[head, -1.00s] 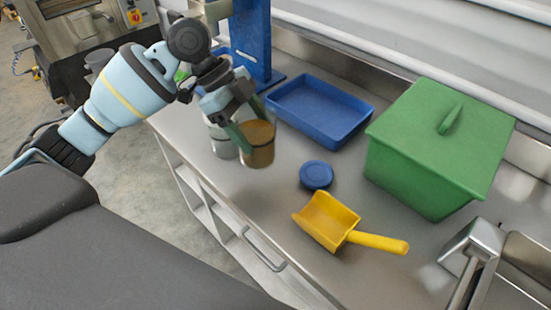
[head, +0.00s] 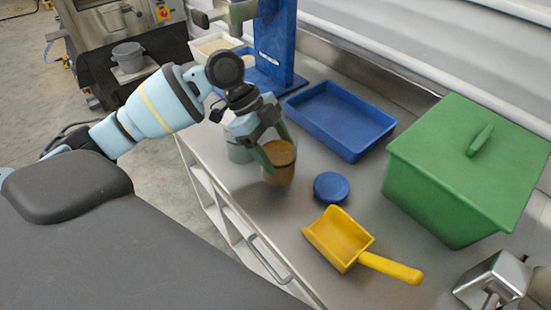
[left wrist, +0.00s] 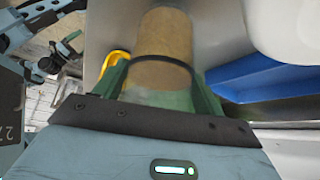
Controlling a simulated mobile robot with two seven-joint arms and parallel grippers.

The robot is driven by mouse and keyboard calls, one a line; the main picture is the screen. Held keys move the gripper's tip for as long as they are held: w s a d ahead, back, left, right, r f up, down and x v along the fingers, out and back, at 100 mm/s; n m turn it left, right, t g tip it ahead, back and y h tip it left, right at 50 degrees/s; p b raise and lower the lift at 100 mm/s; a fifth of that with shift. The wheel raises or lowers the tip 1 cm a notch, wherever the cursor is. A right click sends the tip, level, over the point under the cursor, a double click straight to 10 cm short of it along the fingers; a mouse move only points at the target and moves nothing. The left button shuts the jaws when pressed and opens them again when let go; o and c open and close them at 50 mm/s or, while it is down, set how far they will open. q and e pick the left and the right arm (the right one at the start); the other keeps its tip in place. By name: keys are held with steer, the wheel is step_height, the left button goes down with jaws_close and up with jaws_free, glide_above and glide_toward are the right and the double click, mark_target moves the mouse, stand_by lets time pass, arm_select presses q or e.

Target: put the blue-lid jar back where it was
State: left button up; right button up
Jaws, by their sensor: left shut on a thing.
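My left gripper (head: 274,146) is shut on a jar (head: 280,170) with brown contents, holding it upright with its green fingers on either side. The jar also shows in the left wrist view (left wrist: 160,45) between the fingers. No lid shows on it. I cannot tell whether its base touches the bench. A round blue lid (head: 331,187) lies flat on the bench, to the right of the jar and apart from it. My right gripper is out of view.
A yellow scoop (head: 345,240) lies in front of the lid. A blue tray (head: 340,149) is behind, and a lidded green bin (head: 440,190) stands right. A blue stand (head: 273,45) and a pale container (head: 214,44) are at the back. A metal object (head: 490,280) is front right.

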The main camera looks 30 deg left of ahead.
arm_select(q)
steer(key=shift+f, duration=1.85)
steer(key=o, duration=1.3)
steer(key=shift+o, duration=0.2)
steer(key=v, duration=1.2)
